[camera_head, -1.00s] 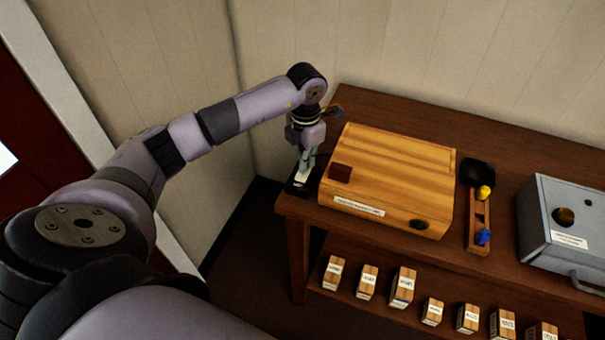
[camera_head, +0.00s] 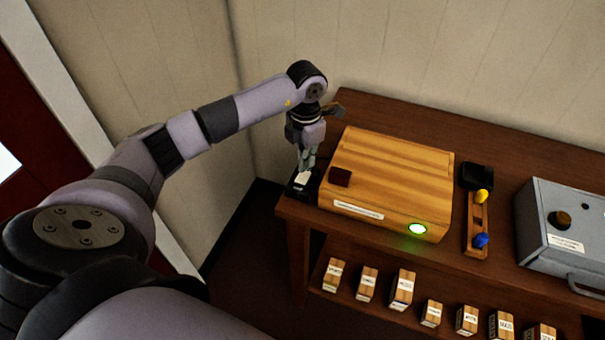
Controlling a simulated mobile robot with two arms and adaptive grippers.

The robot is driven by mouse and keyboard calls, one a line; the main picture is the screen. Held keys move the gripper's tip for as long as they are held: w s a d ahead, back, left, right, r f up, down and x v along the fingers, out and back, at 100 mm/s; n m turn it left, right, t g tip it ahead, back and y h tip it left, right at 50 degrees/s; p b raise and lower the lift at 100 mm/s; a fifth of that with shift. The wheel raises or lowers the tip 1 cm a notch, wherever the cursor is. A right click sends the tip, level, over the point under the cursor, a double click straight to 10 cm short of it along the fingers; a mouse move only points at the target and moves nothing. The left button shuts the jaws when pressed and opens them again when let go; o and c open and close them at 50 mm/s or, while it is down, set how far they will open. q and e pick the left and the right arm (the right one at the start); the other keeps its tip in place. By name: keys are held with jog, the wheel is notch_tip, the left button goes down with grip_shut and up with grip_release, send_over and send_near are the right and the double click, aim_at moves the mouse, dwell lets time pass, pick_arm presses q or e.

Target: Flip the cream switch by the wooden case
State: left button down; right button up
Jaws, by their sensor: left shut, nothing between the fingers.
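The cream switch (camera_head: 302,179) sits on a black base at the left end of the wooden table, just left of the wooden case (camera_head: 395,175). My left gripper (camera_head: 304,170) is shut and empty, pointing down with its fingertips at the switch; they partly cover its far part. I cannot tell whether they touch it. A round lamp (camera_head: 418,228) on the front right of the case glows green. My right gripper is not in view.
A wooden holder (camera_head: 477,215) with yellow and blue knobs and a grey metal box (camera_head: 560,230) stand to the right. Several small labelled wooden blocks (camera_head: 402,290) line the lower shelf. Walls stand behind and left of the table.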

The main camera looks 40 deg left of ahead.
aim_at(305, 173)
pick_arm(q)
jog(key=shift+r+p, duration=1.25)
jog(key=shift+r, duration=1.05)
jog(key=shift+f, duration=0.1)
